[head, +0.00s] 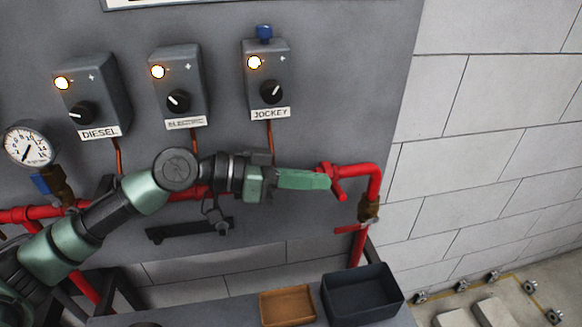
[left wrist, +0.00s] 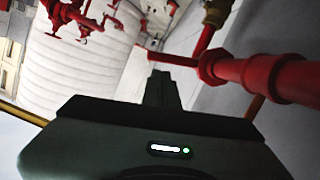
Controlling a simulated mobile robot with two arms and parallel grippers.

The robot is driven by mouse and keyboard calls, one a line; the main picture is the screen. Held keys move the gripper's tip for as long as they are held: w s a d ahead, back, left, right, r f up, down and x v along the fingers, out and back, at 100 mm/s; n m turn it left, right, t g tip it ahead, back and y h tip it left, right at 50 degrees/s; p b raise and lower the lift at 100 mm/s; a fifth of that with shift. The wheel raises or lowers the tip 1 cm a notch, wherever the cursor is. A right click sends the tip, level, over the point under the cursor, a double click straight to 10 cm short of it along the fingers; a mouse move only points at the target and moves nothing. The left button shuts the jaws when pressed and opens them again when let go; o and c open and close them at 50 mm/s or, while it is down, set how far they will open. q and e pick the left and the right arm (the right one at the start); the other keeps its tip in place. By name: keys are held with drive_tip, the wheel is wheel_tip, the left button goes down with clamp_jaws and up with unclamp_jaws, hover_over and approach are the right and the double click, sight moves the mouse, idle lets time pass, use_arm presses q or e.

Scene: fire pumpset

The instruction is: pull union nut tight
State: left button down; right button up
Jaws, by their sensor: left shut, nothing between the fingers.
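A red pipe (head: 372,180) bends down at the right end of the panel. A brass fitting (head: 369,208) sits on its vertical part, with a red bar (head: 350,229) beside it; brass also shows in the left wrist view (left wrist: 216,13). A red fitting (head: 334,180) sits on the horizontal part. I cannot tell for certain which fitting is the union nut. My left gripper (head: 327,181) is shut and empty, its tip close to the red fitting; contact is unclear. Its fingers (left wrist: 163,88) point toward a red bar (left wrist: 172,60) in the left wrist view. My right gripper is out of view.
Control boxes marked DIESEL (head: 92,90), ELECTRIC (head: 180,85) and JOCKEY (head: 266,80) stand on the panel above my arm. A pressure gauge (head: 29,145) is at the left. An orange tray (head: 287,306) and a dark bin (head: 361,295) stand below.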

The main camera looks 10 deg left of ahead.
sight(335, 191)
use_arm(q)
drive_tip(key=shift+x, duration=1.1)
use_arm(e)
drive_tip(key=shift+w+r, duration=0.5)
use_arm(q)
drive_tip(key=shift+s+d+f+b, duration=0.1)
drive_tip(key=shift+s+f+b, duration=0.15)
drive_tip(key=shift+f+b, duration=0.5)
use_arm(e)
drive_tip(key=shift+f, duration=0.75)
use_arm(q)
drive_tip(key=shift+s+p, duration=0.1)
drive_tip(key=shift+p, duration=0.3)
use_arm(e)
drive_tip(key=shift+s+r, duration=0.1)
